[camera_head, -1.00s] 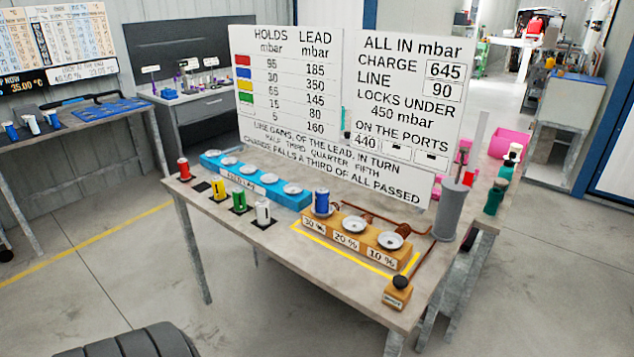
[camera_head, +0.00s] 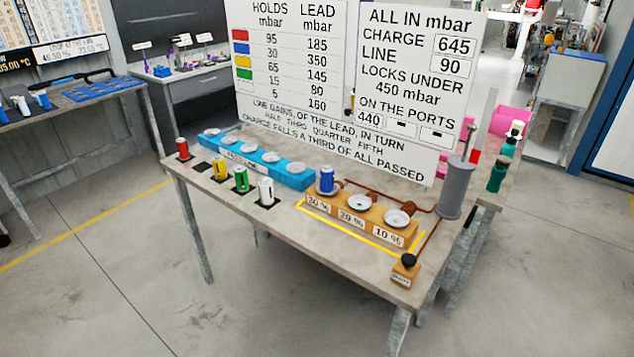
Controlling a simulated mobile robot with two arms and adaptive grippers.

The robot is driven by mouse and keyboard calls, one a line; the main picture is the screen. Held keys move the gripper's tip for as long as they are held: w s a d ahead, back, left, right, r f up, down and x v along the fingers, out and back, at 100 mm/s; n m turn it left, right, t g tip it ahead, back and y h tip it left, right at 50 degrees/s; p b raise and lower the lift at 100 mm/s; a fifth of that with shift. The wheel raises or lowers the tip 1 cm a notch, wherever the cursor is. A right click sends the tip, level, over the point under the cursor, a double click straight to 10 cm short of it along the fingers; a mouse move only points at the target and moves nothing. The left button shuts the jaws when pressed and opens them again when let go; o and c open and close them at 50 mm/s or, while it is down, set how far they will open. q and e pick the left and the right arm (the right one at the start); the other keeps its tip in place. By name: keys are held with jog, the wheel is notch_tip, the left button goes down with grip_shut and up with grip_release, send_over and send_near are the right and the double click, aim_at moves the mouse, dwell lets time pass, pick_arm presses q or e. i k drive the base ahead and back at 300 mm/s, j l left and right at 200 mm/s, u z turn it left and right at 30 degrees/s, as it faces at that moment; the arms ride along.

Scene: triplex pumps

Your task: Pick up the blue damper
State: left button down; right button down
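The blue damper (camera_head: 326,180) is a small blue cylinder with a white cap. It stands upright at the 30 % position, the left end of the orange-brown block (camera_head: 372,222) on the table. The other two positions, 20 % and 10 %, show empty silvery dishes. Neither of my grippers shows in the head view.
On the table (camera_head: 300,240) stand red (camera_head: 182,148), yellow (camera_head: 220,167), green (camera_head: 241,179) and white (camera_head: 266,190) dampers. A blue block (camera_head: 258,162) with empty dishes, a grey cylinder (camera_head: 456,187), a small black-knobbed block (camera_head: 406,270) and white sign boards (camera_head: 300,90) surround them. Floor in front is clear.

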aim_at(327, 172)
jog(key=i+j, duration=0.2)
jog(key=j, duration=0.2)
jog(key=i+j, duration=0.2)
jog(key=j, duration=0.15)
jog(key=i+j, duration=0.25)
jog(key=j, duration=0.15)
jog(key=i+j, duration=0.2)
jog(key=j, duration=0.2)
jog(key=l+z, duration=0.05)
